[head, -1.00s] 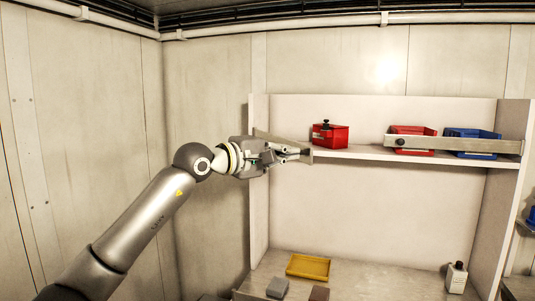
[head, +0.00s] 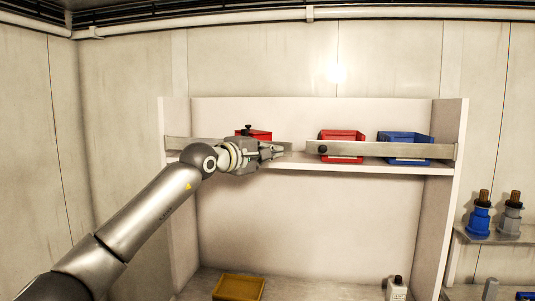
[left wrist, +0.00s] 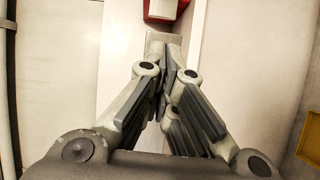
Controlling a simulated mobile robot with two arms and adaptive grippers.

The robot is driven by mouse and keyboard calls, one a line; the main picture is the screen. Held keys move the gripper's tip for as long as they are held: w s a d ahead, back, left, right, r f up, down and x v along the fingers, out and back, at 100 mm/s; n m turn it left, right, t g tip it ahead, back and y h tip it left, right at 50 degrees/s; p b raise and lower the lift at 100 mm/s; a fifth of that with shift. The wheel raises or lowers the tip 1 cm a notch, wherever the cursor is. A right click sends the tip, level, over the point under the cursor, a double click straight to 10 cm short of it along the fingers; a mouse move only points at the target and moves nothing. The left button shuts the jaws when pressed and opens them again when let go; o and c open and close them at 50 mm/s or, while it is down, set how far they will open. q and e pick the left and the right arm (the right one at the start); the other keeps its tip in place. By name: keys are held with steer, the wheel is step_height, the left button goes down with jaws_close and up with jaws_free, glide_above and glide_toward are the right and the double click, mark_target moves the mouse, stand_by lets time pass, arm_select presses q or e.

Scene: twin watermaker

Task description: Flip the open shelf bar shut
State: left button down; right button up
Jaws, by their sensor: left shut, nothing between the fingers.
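The left shelf bar (head: 182,143), a flat grey strip, runs from the left side wall of the white shelf unit along the front of the upper shelf. Its middle is hidden behind my left gripper (head: 281,152), and its free end shows by the fingertips. The bar now looks nearly in line with the right shelf bar (head: 380,152), which lies across the shelf front with a black knob at its left end. My left gripper is shut and empty. In the left wrist view its fingertips (left wrist: 166,45) are close to a grey bar end (left wrist: 160,37); contact cannot be told.
Behind the bars stand a red bin (head: 262,134) with a black-topped item, another red bin (head: 343,135) and a blue bin (head: 405,139). A yellow tray (head: 238,289) and a white bottle (head: 397,289) are below. Blue and grey fittings (head: 480,220) stand at right.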

mark_target(279, 143)
arm_select(q)
steer(key=w+y, duration=0.1)
steer(key=w+d+n+t, duration=0.1)
steer(key=w, duration=0.1)
steer(key=w+d+y+p, duration=0.1)
steer(key=w, duration=0.1)
steer(key=shift+r+n+y, duration=0.3)
steer(key=shift+r+n, duration=0.05)
steer(key=shift+n, duration=0.05)
arm_select(e)
steer(key=shift+s+d+r, duration=0.25)
steer(key=shift+d+r, duration=0.15)
steer(key=shift+r, duration=0.3)
arm_select(q)
steer(key=shift+a+r, duration=0.1)
steer(key=shift+r, duration=0.1)
arm_select(e)
steer(key=shift+s+a, duration=0.2)
